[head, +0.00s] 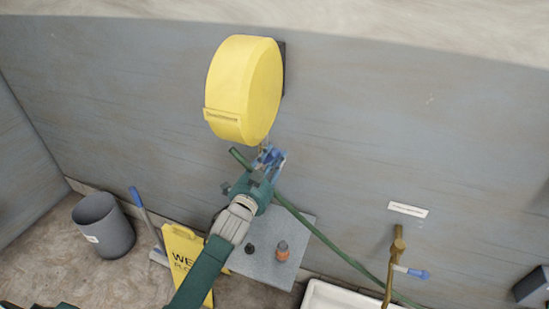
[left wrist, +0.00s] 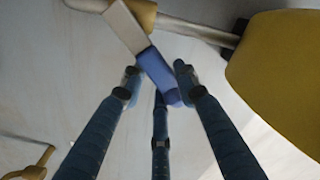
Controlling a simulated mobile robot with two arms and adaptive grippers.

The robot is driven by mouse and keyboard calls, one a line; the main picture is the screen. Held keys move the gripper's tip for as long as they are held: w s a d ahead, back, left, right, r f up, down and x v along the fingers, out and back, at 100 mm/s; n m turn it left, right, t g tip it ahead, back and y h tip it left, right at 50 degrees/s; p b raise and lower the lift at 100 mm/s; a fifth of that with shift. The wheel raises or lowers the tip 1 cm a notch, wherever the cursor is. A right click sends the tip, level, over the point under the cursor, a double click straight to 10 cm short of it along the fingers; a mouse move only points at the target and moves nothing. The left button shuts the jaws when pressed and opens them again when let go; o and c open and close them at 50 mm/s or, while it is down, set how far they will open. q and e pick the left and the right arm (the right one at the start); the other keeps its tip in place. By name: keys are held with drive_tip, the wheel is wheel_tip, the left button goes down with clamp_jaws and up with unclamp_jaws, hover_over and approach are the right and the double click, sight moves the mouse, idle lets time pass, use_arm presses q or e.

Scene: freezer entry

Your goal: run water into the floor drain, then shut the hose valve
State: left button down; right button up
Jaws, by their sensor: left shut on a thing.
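A yellow hose reel (head: 240,90) is fixed to the grey wall, and part of it shows in the left wrist view (left wrist: 285,75). My left gripper (head: 268,162) is just below it. In the left wrist view its fingers (left wrist: 158,82) are closed around the blue grip (left wrist: 157,70) of a valve lever, whose pale arm (left wrist: 124,26) leads to a brass body (left wrist: 145,12). A green hose (head: 330,238) runs from behind the gripper down to the right. I see no water, and I cannot make out the floor drain clearly. My right gripper is out of view.
A brass tap (head: 394,262) with a blue lever stands at the lower right above a white basin (head: 325,295). A grey panel (head: 300,232) holds a dark round piece and an orange-grey fitting (head: 282,251). A yellow wet-floor sign (head: 183,255) and a grey bucket (head: 103,232) stand left.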

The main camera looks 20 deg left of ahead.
use_arm(q)
drive_tip(key=shift+s+a+f, duration=0.1)
drive_tip(key=shift+f, duration=0.4)
drive_tip(key=c, duration=1.3)
unclamp_jaws()
drive_tip(key=shift+c, duration=0.2)
drive_tip(key=shift+r, duration=0.2)
drive_tip(key=s, duration=1.2)
drive_tip(key=shift+a, duration=0.3)
drive_tip(key=shift+w, duration=0.1)
